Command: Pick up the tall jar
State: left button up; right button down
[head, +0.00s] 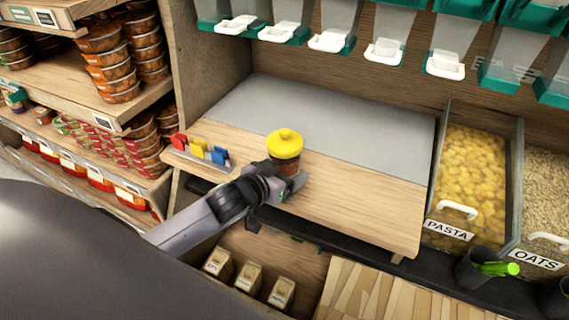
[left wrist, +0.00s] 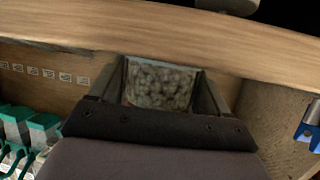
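The jar (head: 285,155) has a round yellow lid with a knob and a reddish-brown body in the head view. It stands upright near the front left of the wooden counter. My left gripper (head: 289,186) is at its lower front side. In the left wrist view the jar's body (left wrist: 160,84) looks grey and pebbly and lies between the two fingers of my left gripper (left wrist: 161,90). The fingers lie close along both sides; whether they press on it I cannot tell. The lid is out of the wrist view. My right gripper is not in view.
Red, yellow and blue clips (head: 202,150) stand on a small holder left of the jar. The counter (head: 355,205) is clear to the right. Pasta (head: 470,180) and oats (head: 546,185) bins stand at the right. Dispensers (head: 330,40) hang above. Shelves with stacked tubs (head: 112,65) are at the left.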

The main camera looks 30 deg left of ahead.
pick_arm(q)
jog(key=c, duration=0.3)
jog(key=shift+r, duration=0.1)
notch_tip(320, 180, up, 20)
jog(key=p, duration=0.5)
jog(key=shift+f, duration=0.2)
jog(key=p+v, duration=0.2)
jog(key=v, duration=0.2)
jog(key=d+f+p+v, duration=0.1)
jog(key=p+v, duration=0.2)
jog(key=v, duration=0.1)
jog(key=d+p+v, duration=0.1)
jog(key=p+v, duration=0.2)
jog(key=v, duration=0.1)
jog(key=shift+s+f, duration=0.1)
jog(key=shift+s, duration=0.4)
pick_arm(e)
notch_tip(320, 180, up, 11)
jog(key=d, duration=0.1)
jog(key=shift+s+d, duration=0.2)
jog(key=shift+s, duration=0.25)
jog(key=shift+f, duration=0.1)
